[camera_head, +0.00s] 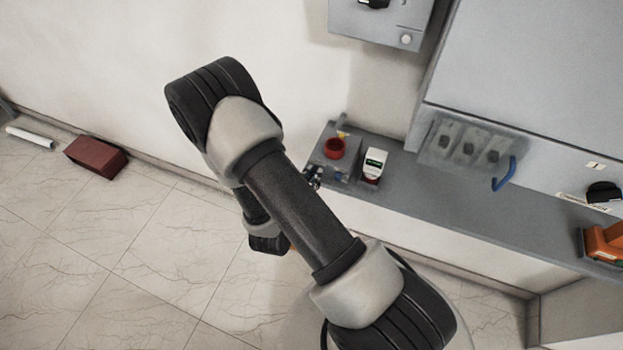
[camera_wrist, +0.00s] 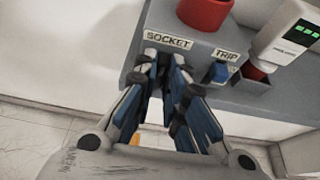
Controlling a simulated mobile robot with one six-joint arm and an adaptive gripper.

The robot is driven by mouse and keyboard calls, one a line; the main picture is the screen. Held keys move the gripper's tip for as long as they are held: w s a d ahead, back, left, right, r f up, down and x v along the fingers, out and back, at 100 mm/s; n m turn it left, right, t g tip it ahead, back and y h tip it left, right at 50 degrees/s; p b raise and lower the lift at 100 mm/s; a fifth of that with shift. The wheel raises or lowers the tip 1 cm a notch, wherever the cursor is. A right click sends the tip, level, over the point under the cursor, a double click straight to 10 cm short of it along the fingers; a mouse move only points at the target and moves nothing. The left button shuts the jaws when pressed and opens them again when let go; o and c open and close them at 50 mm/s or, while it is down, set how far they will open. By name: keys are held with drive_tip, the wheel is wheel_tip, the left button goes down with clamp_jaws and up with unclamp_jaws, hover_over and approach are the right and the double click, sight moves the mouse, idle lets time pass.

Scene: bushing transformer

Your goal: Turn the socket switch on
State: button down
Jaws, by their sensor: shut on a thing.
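The socket switch sits on the front of a grey box (camera_wrist: 237,97), under the white SOCKET label (camera_wrist: 167,41) in the wrist view. My gripper (camera_wrist: 163,68) is right below that label, its two blue and black fingers reaching up to the panel. The fingers are closed around the switch and hide nearly all of it, so its position cannot be read. In the head view my gripper (camera_head: 313,178) is a small dark shape at the box's left end, partly behind my arm.
A blue TRIP switch (camera_wrist: 220,72) is close to the right of my fingers. A clear cover (camera_head: 470,147) over several switches and a blue handle (camera_head: 504,175) are further right.

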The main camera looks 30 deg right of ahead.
idle(0.5)
drive_tip(key=c, duration=1.9)
unclamp_jaws()
drive_tip(key=v, duration=1.2)
